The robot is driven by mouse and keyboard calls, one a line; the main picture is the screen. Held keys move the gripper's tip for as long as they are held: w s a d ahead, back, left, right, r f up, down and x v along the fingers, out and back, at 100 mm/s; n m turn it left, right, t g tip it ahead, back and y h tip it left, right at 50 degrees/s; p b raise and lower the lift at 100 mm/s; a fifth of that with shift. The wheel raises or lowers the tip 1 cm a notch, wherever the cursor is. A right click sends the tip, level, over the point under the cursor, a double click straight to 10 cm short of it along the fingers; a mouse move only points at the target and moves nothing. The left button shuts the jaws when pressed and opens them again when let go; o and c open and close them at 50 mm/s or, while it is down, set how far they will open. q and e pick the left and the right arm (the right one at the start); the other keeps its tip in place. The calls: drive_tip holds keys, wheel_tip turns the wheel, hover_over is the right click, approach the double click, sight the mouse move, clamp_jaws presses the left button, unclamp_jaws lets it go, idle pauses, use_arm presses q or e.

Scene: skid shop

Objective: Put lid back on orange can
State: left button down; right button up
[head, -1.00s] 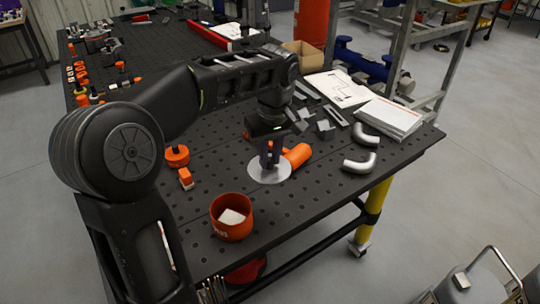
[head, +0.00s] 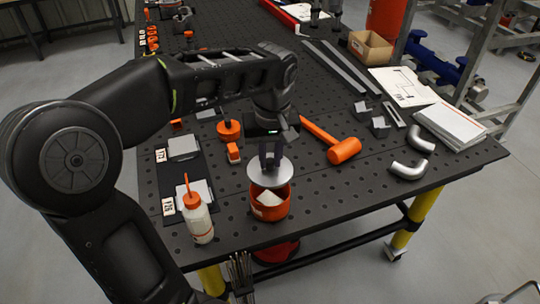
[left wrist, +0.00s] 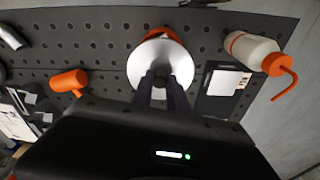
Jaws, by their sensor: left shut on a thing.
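The orange can (head: 270,206) stands open on the perforated black table near its front edge, with something white inside. The round grey lid (head: 262,175) is above the can's back rim, a little toward the back and left, and the can's front opening still shows. My left gripper (head: 270,163) is shut on the lid from above. In the left wrist view the lid (left wrist: 150,68) hides most of the can (left wrist: 163,34), whose orange rim shows beyond it. I cannot tell exactly how high the lid is over the rim. My right gripper is not in view.
A white squeeze bottle (head: 197,218) with an orange spout stands left of the can. An orange mallet (head: 342,150) lies to the right, with silver pipe elbows (head: 408,170) farther right.

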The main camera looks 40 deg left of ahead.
sight(270, 170)
use_arm(q)
drive_tip(key=shift+f+b, duration=2.4)
drive_tip(key=shift+f, duration=0.75)
drive_tip(key=shift+f+b, duration=0.2)
drive_tip(key=shift+b, duration=0.1)
drive_tip(key=c, duration=1.2)
unclamp_jaws()
drive_tip(key=shift+c, duration=0.2)
drive_tip(key=shift+o, duration=0.4)
drive_tip(key=o, duration=0.4)
drive_tip(key=shift+r, duration=0.15)
